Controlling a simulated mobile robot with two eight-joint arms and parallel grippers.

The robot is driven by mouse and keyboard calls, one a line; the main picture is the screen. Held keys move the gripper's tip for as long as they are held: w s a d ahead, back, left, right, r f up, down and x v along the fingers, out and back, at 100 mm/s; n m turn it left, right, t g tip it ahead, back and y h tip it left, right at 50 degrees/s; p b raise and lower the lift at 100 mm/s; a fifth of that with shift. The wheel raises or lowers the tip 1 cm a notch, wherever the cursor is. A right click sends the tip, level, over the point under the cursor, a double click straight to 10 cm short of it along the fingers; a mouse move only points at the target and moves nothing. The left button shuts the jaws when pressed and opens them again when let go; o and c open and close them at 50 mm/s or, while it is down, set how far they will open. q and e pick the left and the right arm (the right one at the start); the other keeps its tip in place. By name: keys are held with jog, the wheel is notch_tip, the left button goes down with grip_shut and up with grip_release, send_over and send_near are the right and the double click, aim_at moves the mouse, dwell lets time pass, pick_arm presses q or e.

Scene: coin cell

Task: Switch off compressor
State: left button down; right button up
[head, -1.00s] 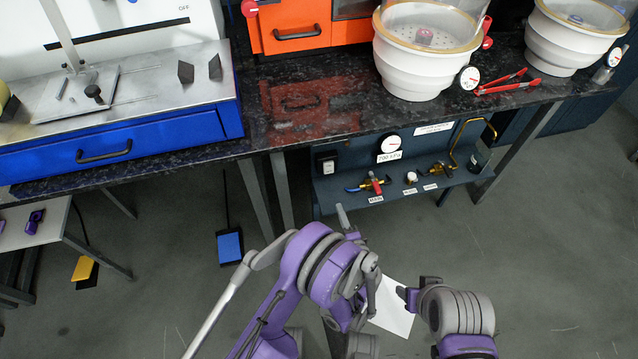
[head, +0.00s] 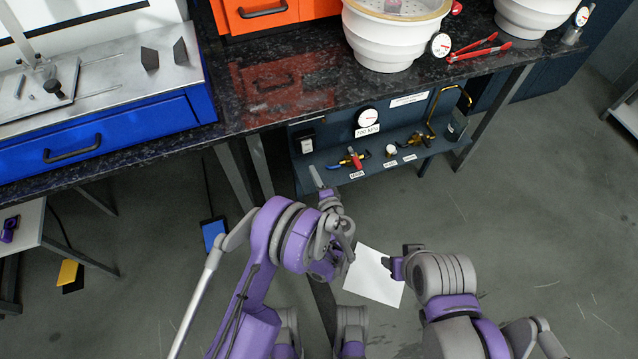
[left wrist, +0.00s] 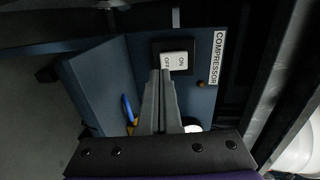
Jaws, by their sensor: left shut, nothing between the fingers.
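The compressor switch (head: 307,145) is a small rocker in a black frame at the left end of the dark blue panel under the bench. In the left wrist view the white rocker (left wrist: 180,60) bears the words ON and OFF, beside a COMPRESSOR label (left wrist: 217,57). My left gripper (head: 315,173) is shut and empty, just below the switch. In the left wrist view its fingertips (left wrist: 160,74) overlap the rocker's OFF end; I cannot tell if they touch it. My right gripper (head: 388,267) is farther back, over the floor; its finger opening is unclear.
A valve with red and blue handles (head: 350,159) sits right of the switch on the panel's shelf, under a gauge (head: 367,118). The dark bench top (head: 290,85) overhangs the panel. A blue pedal (head: 214,236) and a white sheet (head: 374,276) are lower in view.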

aim_at(307, 146)
pick_arm(q)
jog(key=x, duration=0.6)
jog(key=shift+w+a, duration=0.1)
jog(key=shift+w, duration=0.15)
pick_arm(e)
jog(key=shift+f, duration=0.4)
pick_arm(q)
jog(key=shift+f+b, duration=0.1)
jog(key=shift+b, duration=0.2)
jog(key=shift+w+a+f, duration=0.1)
jog(key=shift+w+f, duration=0.05)
jog(key=shift+w, duration=0.1)
pick_arm(e)
jog(key=shift+f, duration=0.25)
